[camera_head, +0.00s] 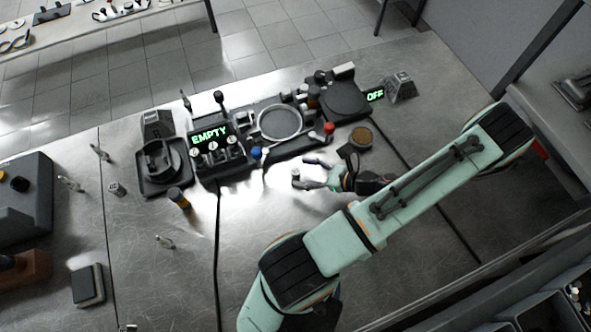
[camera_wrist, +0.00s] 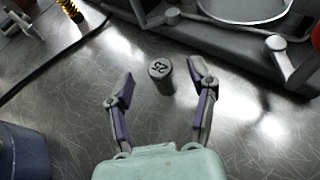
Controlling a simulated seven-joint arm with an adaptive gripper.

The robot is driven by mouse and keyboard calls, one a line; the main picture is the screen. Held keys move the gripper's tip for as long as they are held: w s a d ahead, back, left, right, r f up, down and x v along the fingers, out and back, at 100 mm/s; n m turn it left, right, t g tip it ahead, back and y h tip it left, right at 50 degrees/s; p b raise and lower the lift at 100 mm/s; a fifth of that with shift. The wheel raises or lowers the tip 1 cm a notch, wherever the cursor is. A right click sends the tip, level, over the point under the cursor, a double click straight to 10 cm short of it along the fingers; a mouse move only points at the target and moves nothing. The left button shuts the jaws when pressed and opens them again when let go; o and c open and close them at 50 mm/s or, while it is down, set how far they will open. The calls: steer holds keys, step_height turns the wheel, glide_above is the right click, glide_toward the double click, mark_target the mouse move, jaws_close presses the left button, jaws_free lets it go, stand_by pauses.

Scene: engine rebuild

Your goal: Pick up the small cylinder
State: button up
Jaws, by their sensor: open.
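The small cylinder (camera_wrist: 161,76) is grey with "25" marked on its top. It stands upright on the metal table, beyond and between the fingertips of my gripper in the wrist view. My gripper (camera_wrist: 160,82) is open, with one finger to each side of the cylinder and a visible gap from both. In the head view, my gripper (camera_head: 308,172) is low over the table, in front of the black device. A small grey piece (camera_head: 296,174) shows near its fingertips there and looks like the same cylinder.
The black device with the "EMPTY" display (camera_head: 209,134) and round ring (camera_head: 280,123) stands just behind. A red knob (camera_head: 329,128) and blue knob (camera_head: 256,153) stick out near my gripper. Another small grey cylinder (camera_head: 117,188) and a dark-and-yellow piece (camera_head: 178,197) stand left. The table in front is mostly clear.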

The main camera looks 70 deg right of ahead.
steer(key=shift+x, duration=1.2)
jaws_close()
